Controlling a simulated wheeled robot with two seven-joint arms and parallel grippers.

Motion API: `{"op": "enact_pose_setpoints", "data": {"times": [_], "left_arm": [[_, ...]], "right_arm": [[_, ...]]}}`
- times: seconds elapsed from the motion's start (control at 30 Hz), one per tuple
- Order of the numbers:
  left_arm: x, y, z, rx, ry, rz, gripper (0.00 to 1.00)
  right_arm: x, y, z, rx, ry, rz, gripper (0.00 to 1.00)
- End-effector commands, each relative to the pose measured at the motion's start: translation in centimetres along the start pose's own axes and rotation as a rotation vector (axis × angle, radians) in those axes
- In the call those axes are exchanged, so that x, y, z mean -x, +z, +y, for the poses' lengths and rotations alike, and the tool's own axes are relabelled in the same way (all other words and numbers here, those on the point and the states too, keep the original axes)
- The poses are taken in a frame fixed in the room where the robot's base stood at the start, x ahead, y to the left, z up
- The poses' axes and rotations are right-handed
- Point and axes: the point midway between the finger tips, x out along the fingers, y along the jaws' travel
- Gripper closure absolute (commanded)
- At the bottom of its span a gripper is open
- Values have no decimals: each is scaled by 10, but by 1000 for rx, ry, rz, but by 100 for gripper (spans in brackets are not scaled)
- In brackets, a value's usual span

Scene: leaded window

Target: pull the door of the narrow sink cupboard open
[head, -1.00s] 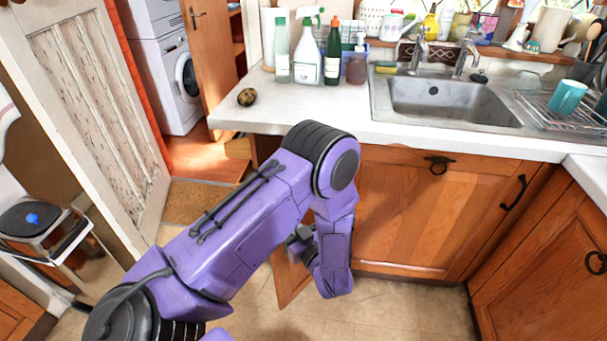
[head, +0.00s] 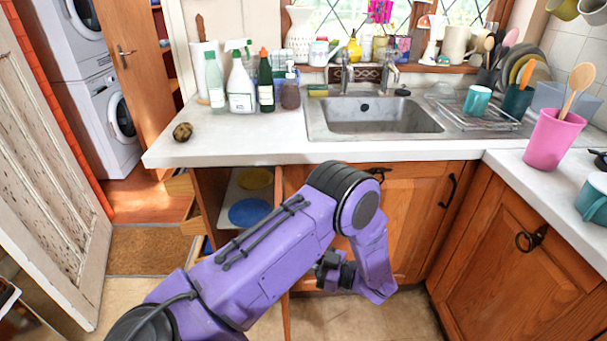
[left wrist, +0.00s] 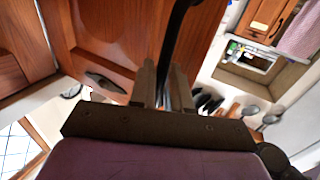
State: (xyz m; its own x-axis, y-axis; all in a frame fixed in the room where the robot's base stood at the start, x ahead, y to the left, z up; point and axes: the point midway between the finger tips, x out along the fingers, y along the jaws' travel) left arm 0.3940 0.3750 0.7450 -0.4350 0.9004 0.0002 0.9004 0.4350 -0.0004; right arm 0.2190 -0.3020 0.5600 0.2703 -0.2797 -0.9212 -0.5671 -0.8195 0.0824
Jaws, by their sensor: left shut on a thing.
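The narrow sink cupboard (head: 208,190) stands open at the left end of the counter. A yellow plate (head: 254,179) and a blue plate (head: 249,212) show on shelves inside. Its wooden door (head: 286,316) is swung out and seen nearly edge-on, mostly hidden behind my left arm. My left gripper (head: 335,271) is low, just right of the door. In the left wrist view its fingers (left wrist: 160,85) are shut on a black bar handle (left wrist: 180,40) that runs upward between them. My right gripper is in neither view.
The wider cupboard door (head: 405,225) with its black handle is closed on the right. Another cupboard (head: 510,240) runs along the right side. Bottles and a sink (head: 375,115) are on the counter above. A mat (head: 150,250) and open floor lie left.

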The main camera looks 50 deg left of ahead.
Motion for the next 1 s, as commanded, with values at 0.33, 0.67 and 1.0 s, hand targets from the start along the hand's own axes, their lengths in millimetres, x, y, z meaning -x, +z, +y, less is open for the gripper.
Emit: {"op": "enact_pose_setpoints", "data": {"times": [0.33,0.67,1.0], "left_arm": [[-1,0,2,1,-3,0,100],[0,0,2,1,-2,0,70],[38,3,3,5,4,0,70]], "right_arm": [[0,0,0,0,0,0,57],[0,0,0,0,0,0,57],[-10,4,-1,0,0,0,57]]}}
